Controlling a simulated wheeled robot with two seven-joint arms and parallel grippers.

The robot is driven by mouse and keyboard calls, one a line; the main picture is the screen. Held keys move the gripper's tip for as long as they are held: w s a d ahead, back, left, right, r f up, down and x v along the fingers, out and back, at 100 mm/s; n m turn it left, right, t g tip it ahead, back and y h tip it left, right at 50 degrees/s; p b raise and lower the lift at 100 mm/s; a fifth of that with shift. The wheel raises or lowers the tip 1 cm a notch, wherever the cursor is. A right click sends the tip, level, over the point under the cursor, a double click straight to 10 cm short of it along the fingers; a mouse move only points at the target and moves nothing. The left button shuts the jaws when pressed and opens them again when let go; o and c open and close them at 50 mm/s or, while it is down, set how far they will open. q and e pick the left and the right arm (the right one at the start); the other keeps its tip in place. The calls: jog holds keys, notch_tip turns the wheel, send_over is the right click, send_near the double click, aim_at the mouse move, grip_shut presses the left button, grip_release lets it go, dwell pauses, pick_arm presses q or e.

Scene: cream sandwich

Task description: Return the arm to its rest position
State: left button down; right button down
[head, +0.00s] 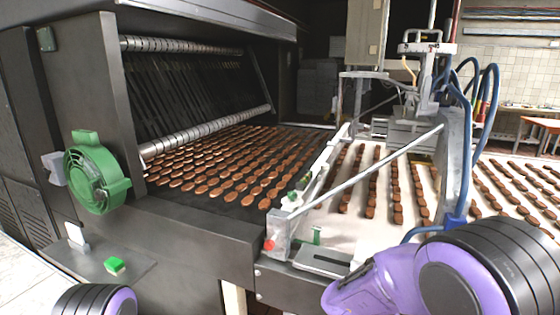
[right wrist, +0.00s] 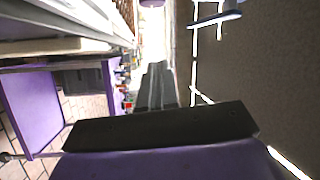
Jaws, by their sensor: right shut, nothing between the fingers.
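My right arm (head: 400,280), purple with a black ribbed joint, fills the lower right of the head view, in front of the conveyor. Its gripper is outside that view. In the right wrist view my right gripper (right wrist: 157,68) shows as dark fingers close together, shut and empty. A small part of my left arm (head: 95,300) shows at the bottom left of the head view. My left gripper is not in view.
A dark oven-like machine (head: 195,225) carries rows of brown biscuits on its belt (head: 150,208). A pale conveyor (head: 330,225) with more biscuits runs right, under a metal frame with blue hoses (head: 487,120).

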jog(key=w+f+n+t+y, duration=0.2)
jog(key=f+n+t+y, duration=0.1)
jog(key=f+n+t, duration=0.4)
jog(key=w+f+n+t+y, duration=0.2)
jog(key=f+n+t+y, duration=0.15)
jog(key=n, duration=0.55)
jog(key=s+f+n+y, duration=0.5)
jog(key=f+n, duration=0.1)
jog(key=f, duration=0.6)
jog(key=s+f+n+g+y, duration=0.1)
jog(key=s+f, duration=0.3)
jog(key=s, duration=0.4)
jog(key=s+a+f+n+g+y, duration=0.1)
jog(key=s+f+g, duration=0.3)
jog(key=s, duration=0.5)
jog(key=s+f+n+g+y, duration=0.2)
jog(key=s+f, duration=0.4)
jog(key=s, duration=0.3)
jog(key=shift+s+a+n+g, duration=0.15)
jog(key=shift+a+n+g, duration=0.05)
jog(key=shift+n+g, duration=0.2)
jog(key=shift+y, duration=0.25)
